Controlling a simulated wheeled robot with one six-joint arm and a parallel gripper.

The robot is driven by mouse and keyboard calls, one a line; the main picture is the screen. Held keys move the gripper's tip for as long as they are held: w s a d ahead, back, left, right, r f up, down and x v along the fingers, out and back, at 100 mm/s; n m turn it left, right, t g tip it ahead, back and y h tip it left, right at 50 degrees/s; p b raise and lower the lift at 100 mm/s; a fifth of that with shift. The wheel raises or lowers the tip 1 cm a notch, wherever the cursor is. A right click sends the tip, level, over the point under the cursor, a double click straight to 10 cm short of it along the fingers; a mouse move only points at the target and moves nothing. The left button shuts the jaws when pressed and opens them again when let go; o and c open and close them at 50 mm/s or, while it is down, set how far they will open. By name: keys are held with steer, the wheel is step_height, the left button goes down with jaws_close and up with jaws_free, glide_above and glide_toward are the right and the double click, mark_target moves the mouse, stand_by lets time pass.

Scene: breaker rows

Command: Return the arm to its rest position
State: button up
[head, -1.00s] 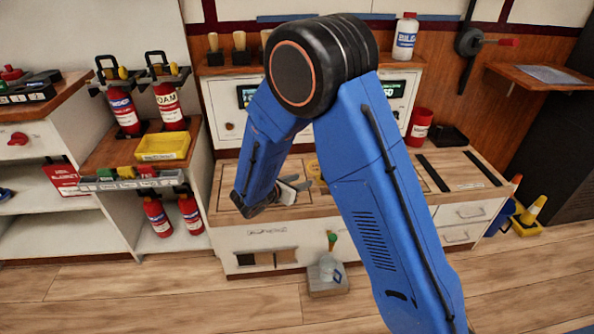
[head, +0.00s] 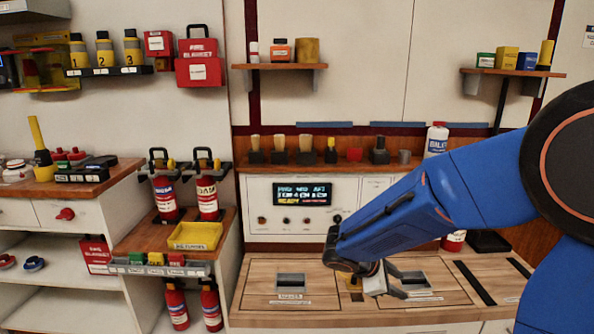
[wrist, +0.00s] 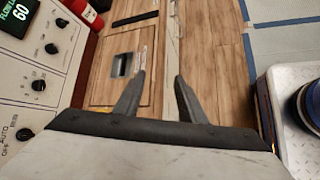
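My gripper (wrist: 158,98) shows in the wrist view with its two dark fingers apart and nothing between them. Beyond the fingers is the wooden counter top (wrist: 138,70) with a recessed metal plate. In the head view my gripper (head: 398,284) is at the end of my blue arm, low over the right part of the counter (head: 250,312), in front of the panel. Its fingers point to the right. I cannot tell the exact gap between it and the counter.
A control panel (head: 348,206) with knobs and a lit display stands behind the counter. Fire extinguishers (head: 207,196) and a yellow tray (head: 195,237) are at left. Brushes (head: 279,150) line a ledge above. A white bottle (head: 437,138) stands behind my arm.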

steer(key=s+r+m+y, duration=0.3)
steer(key=s+m, duration=0.2)
steer(key=s, duration=0.3)
steer(key=s+d+r+m+t+y, duration=0.1)
steer(key=s+r+m+y, duration=0.2)
steer(key=s, duration=0.6)
steer(key=s+r+m+y, duration=0.2)
steer(key=s+r+m, duration=0.1)
steer(key=s+m, duration=0.4)
steer(key=shift+s+d+y, duration=0.2)
steer(key=shift+s+y, duration=0.2)
steer(key=shift+s, duration=0.25)
